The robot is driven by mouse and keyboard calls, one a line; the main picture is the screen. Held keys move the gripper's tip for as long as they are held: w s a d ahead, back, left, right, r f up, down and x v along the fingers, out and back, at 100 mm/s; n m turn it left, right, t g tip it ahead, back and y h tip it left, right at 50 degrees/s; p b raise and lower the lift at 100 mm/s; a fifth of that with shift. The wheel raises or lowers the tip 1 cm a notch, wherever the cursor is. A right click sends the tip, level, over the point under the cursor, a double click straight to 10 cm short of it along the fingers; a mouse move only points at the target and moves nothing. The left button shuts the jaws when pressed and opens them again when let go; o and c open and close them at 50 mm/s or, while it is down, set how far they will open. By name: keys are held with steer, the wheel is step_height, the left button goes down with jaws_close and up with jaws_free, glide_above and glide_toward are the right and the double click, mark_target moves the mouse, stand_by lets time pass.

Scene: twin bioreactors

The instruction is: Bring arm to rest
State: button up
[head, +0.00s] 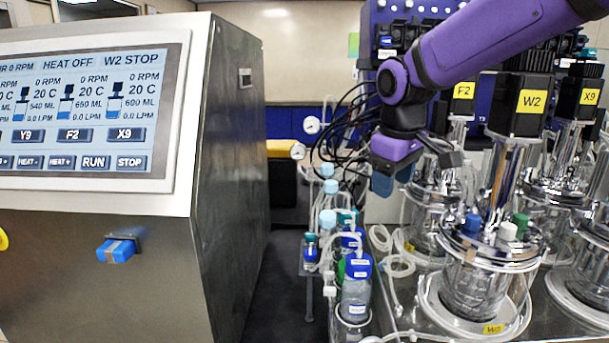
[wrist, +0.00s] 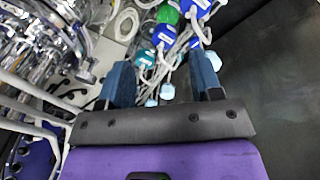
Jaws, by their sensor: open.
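My purple arm reaches in from the upper right in the head view and bends down at a joint. My gripper (head: 394,181) hangs in the air above and behind the capped bottles, left of the glass vessels. In the wrist view its two blue fingers stand apart, so my gripper (wrist: 162,85) is open. Nothing sits between the fingers; bottles and tubing show below and beyond them. In the head view, part of the fingers is hidden by the gripper body.
A control cabinet with a touchscreen (head: 80,110) fills the left. Blue-capped bottles (head: 356,290) with tubes stand in the middle. Vessel W2 (head: 480,285) and other bioreactors crowd the right. Black cables and gauges (head: 312,125) hang near my gripper. Dark floor (head: 285,300) lies clear beside the cabinet.

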steer(key=s+d+m+t, duration=0.1)
steer(key=s+d+m, duration=0.3)
steer(key=s+d, duration=0.3)
steer(key=s+d+r+m+t, duration=0.1)
steer(key=s+d+m, duration=0.3)
steer(key=s, duration=1.2)
steer(key=d+t, duration=0.1)
steer(key=d, duration=0.2)
steer(key=shift+s, duration=0.3)
stand_by(0.4)
